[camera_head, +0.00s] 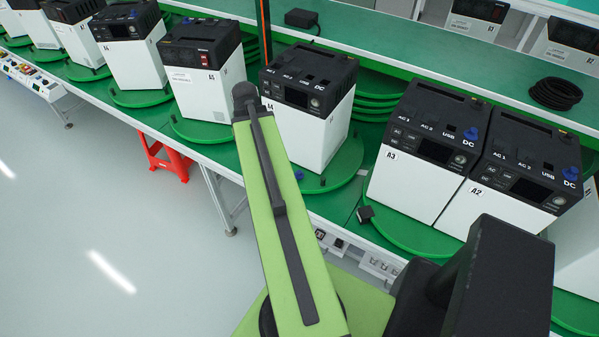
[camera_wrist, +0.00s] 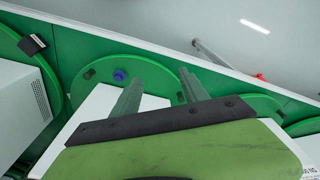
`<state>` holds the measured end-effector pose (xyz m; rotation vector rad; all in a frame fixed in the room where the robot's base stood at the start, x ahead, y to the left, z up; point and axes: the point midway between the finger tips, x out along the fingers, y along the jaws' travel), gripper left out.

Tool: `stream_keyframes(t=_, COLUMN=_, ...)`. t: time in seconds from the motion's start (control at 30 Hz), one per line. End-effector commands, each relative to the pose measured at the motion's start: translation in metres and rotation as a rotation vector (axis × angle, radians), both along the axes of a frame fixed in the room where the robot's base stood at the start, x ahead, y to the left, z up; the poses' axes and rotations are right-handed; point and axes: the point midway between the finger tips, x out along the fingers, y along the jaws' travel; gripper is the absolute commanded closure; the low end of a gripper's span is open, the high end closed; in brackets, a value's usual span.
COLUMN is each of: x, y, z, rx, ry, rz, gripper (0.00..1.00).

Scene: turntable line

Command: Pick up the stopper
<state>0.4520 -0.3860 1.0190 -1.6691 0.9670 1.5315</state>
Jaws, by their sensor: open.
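A small blue stopper (camera_head: 299,175) lies on the green turntable disc (camera_head: 345,172) in front of the white and black unit labelled A4 (camera_head: 305,130). In the wrist view the stopper (camera_wrist: 119,75) is on the green disc (camera_wrist: 155,80), just left of the left finger's tip. My gripper (camera_wrist: 159,78) is open, its two grey fingers apart with nothing between them. It is above the unit and the disc; the height is hard to tell. I cannot make out the gripper in the head view. Other blue stoppers sit on units A3 (camera_head: 470,133) and A2 (camera_head: 570,174).
A small dark peg (camera_head: 323,181) stands on the disc right of the stopper. Unit A3 (camera_head: 405,185) stands close on the right, unit A5 (camera_head: 210,95) on the left. A black plug (camera_head: 365,213) lies near A3. A red stool (camera_head: 165,155) is below the bench edge.

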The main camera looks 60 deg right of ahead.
Motion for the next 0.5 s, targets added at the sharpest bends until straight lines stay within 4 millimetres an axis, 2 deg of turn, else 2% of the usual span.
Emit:
stream_keyframes(t=0.03, x=-0.027, y=-0.030, z=0.007, rx=-0.005, ry=-0.005, rz=-0.092, gripper=0.48)
stream_keyframes(t=0.1, x=-0.057, y=-0.060, z=0.010, rx=-0.013, ry=-0.012, rz=-0.195, gripper=0.48)
stream_keyframes(t=0.2, x=-0.087, y=-0.086, z=0.012, rx=-0.021, ry=-0.017, rz=-0.293, gripper=0.48)
stream_keyframes(t=0.3, x=-0.101, y=-0.096, z=0.012, rx=-0.024, ry=-0.019, rz=-0.335, gripper=0.48)
stream_keyframes(t=0.5, x=-0.103, y=-0.098, z=0.006, rx=-0.025, ry=-0.019, rz=-0.340, gripper=0.48)
